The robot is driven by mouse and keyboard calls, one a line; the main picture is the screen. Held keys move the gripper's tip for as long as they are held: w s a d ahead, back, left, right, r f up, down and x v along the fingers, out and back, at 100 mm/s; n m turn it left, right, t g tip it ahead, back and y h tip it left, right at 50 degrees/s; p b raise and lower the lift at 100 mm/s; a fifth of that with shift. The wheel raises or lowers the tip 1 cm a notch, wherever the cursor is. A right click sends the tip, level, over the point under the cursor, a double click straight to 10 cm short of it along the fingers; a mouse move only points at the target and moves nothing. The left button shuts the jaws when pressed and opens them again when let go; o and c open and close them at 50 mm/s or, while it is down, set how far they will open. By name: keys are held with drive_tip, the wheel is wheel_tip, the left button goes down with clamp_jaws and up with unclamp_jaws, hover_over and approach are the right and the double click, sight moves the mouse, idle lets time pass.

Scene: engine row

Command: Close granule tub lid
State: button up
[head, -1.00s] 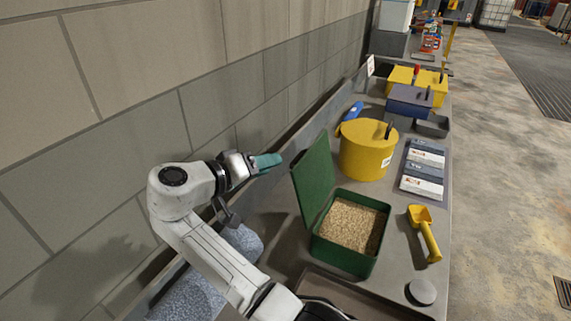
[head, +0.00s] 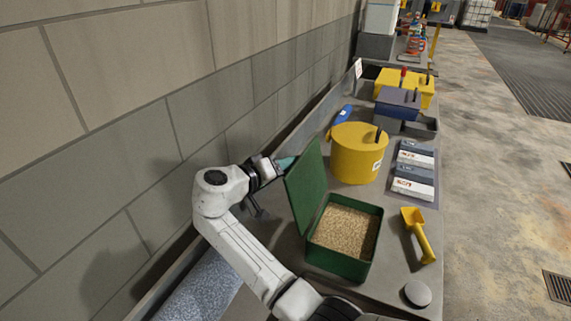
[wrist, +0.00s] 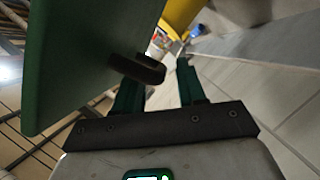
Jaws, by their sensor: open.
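The green granule tub (head: 335,262) stands on the bench, full of tan granules (head: 346,232). Its green lid (head: 306,186) stands upright, open, on the tub's left side. My gripper (head: 287,163) is behind the lid on the wall side, near its upper far edge; the lid partly hides the fingertips. In the wrist view the lid (wrist: 75,50) fills the upper left, and a dark rounded piece (wrist: 137,69) on it lies close to the left finger. My gripper's fingers (wrist: 158,80) are apart with nothing held between them. I cannot tell whether they touch the lid.
A yellow round tub (head: 356,155) stands just beyond the green tub. A yellow scoop (head: 418,235) and a grey disc (head: 417,293) lie to the right. The block wall (head: 130,130) is close on the left. A speckled blue-grey roll (head: 200,290) lies along the wall side.

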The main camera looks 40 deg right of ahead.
drive_tip(key=shift+d+f, duration=0.1)
drive_tip(key=shift+d, duration=0.15)
drive_tip(key=shift+c, duration=0.4)
clamp_jaws()
drive_tip(key=shift+f, duration=0.1)
